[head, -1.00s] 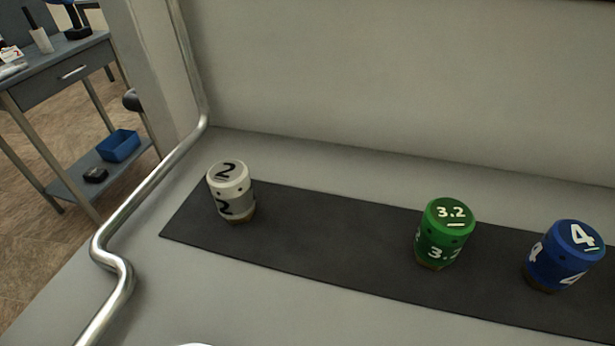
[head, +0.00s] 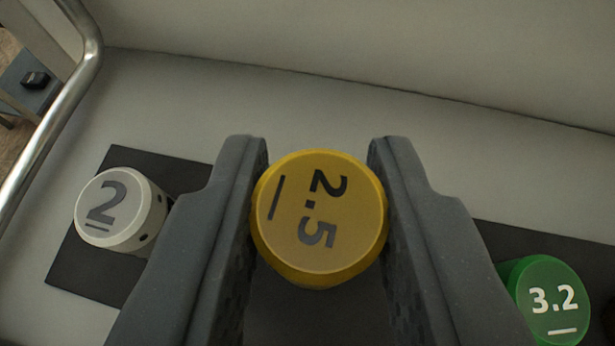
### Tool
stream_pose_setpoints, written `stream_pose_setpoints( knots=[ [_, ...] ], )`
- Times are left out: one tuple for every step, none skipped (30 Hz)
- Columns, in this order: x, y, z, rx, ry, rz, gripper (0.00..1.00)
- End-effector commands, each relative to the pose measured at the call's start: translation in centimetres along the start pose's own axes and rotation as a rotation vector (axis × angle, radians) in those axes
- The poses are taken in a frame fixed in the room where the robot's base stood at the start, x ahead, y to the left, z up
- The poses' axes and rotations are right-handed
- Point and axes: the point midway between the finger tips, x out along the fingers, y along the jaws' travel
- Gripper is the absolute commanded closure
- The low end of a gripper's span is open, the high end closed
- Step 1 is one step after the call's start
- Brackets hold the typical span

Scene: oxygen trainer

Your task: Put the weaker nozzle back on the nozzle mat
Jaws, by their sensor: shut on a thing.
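A yellow nozzle (head: 318,215) marked 2.5 is held between the two fingers of my gripper (head: 318,205). The gripper is shut on it. The black nozzle mat (head: 85,262) lies below, partly hidden by the fingers. The yellow nozzle is over the mat, between a white nozzle (head: 118,212) marked 2 on the left and a green nozzle (head: 548,298) marked 3.2 on the right. Both of those stand on the mat. The underside of the yellow nozzle is hidden, so I cannot tell whether it touches the mat.
A bent metal rail (head: 72,90) runs along the left edge of the grey surface (head: 180,95). A pale wall (head: 380,40) rises behind the mat. The surface between the mat and the wall is clear.

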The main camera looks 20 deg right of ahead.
Motion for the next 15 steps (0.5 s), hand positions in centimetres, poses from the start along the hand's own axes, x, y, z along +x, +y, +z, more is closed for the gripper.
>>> stream_pose_setpoints(
  knots=[
    [0.3, 0.0, 0.5, 0.0, -0.003, 0.0, 0.98],
    [0.4, 0.0, 0.9, 0.001, -0.003, 0.0, 0.98],
    [0.7, 0.1, 1.3, 0.001, -0.002, 0.0, 0.98],
    [0.8, 0.1, 1.7, 0.001, -0.001, 0.001, 0.98],
    [1.0, 0.1, 2.0, 0.001, 0.0, 0.001, 0.98],
    [1.3, 0.1, 2.5, 0.001, -0.002, 0.001, 0.98],
    [1.4, 0.1, 2.8, 0.001, -0.003, 0.001, 0.98],
    [1.5, 0.1, 3.0, 0.0, -0.003, 0.001, 0.98],
    [1.6, 0.1, 3.1, 0.0, -0.002, 0.001, 0.98],
    [1.6, 0.1, 3.1, 0.0, -0.001, 0.001, 0.98],
    [1.6, 0.1, 3.1, 0.0, 0.0, 0.001, 0.98],
    [1.6, 0.1, 3.1, -0.001, 0.0, 0.001, 0.98],
    [1.6, 0.1, 3.1, -0.001, 0.0, 0.001, 0.98],
    [1.6, 0.1, 3.0, 0.0, 0.001, 0.001, 0.98],
    [1.6, 0.1, 3.0, 0.0, 0.001, 0.001, 0.98]
  ],
)
